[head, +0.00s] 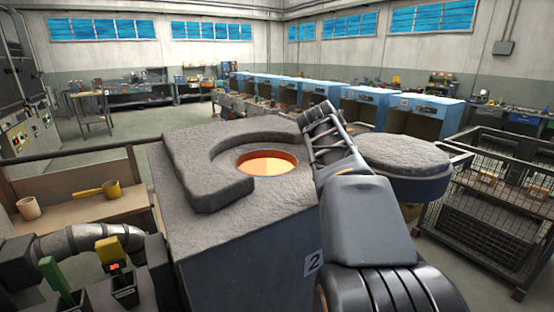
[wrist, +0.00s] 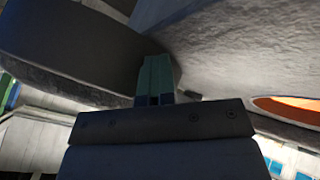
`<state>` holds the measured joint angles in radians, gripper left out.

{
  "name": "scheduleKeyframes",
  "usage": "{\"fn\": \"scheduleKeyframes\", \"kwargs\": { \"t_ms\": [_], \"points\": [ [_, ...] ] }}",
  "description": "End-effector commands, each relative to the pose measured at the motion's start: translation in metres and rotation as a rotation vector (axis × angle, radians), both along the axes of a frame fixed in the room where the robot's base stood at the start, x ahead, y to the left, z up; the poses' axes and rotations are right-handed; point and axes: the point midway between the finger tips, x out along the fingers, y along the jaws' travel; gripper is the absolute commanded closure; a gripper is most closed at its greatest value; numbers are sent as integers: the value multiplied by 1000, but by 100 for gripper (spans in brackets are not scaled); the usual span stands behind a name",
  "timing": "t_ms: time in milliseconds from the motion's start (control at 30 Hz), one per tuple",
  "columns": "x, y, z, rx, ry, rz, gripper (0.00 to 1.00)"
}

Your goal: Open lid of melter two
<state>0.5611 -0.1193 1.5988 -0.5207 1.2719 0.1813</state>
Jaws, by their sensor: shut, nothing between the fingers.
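Melter two (head: 250,240) is a grey block marked "2" with a rough, thick top. Its round opening (head: 267,163) glows orange and is uncovered. The lid (head: 405,152), a thick round grey slab with a dark rim, sits swung out to the right of the opening. In the wrist view the lid (wrist: 85,45) fills the upper left and the glowing opening (wrist: 290,108) shows at the right edge. My gripper (wrist: 156,62) is shut and empty, its fingertips close beside the lid's rim. I cannot tell whether they touch it. In the head view my arm hides the gripper.
A wire mesh cart (head: 490,215) stands to the right. A wooden shelf (head: 85,212) with a cup and a yellow ladle is at the left, near a silver pipe (head: 90,238) and levers. Blue benches (head: 365,105) line the back; open floor lies back left.

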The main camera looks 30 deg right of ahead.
Motion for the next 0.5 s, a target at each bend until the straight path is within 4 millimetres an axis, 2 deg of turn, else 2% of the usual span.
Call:
{"fn": "scheduleKeyframes", "kwargs": {
  "t_ms": [167,300,500],
  "points": [
    [3,13,-1,-2,1,-1,100],
    [8,37,-1,-1,0,-2,100],
    [-2,60,36,-3,-3,-8,100]
  ]
}}
